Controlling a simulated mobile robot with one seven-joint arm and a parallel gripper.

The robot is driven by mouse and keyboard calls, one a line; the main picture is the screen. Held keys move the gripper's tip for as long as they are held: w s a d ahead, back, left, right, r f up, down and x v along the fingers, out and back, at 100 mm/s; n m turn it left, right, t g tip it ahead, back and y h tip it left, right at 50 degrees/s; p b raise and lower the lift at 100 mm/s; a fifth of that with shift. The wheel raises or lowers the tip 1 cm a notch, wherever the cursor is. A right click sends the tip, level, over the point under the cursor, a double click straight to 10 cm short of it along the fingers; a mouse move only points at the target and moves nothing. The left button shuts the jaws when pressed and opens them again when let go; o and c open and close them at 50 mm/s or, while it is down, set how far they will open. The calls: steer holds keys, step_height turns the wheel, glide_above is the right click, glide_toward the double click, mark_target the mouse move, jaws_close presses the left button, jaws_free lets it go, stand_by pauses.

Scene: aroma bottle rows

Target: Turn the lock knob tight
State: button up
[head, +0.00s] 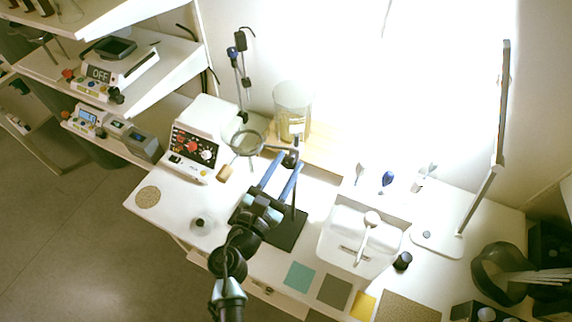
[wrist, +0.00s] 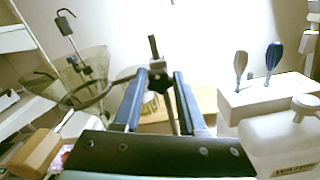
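A black retort stand with a dark base plate (head: 288,236) stands on the white bench. A dark clamp block (head: 290,158) sits near the top of its rod, with a ring reaching left around a glass funnel (head: 244,141). My gripper (head: 284,167) is open, its blue fingers pointing at the block. In the wrist view, the block (wrist: 158,76) shows between and just beyond the fingertips (wrist: 158,82). A lock knob cannot be told clearly from the block. Contact with the fingers cannot be made out.
A white control box (head: 197,142) stands left of the stand and a glass vessel (head: 292,105) behind it. A white bin (head: 358,238) with a ladle is at the right. Colored squares, including a teal one (head: 299,276), lie in front.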

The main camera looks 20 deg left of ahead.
jaws_close()
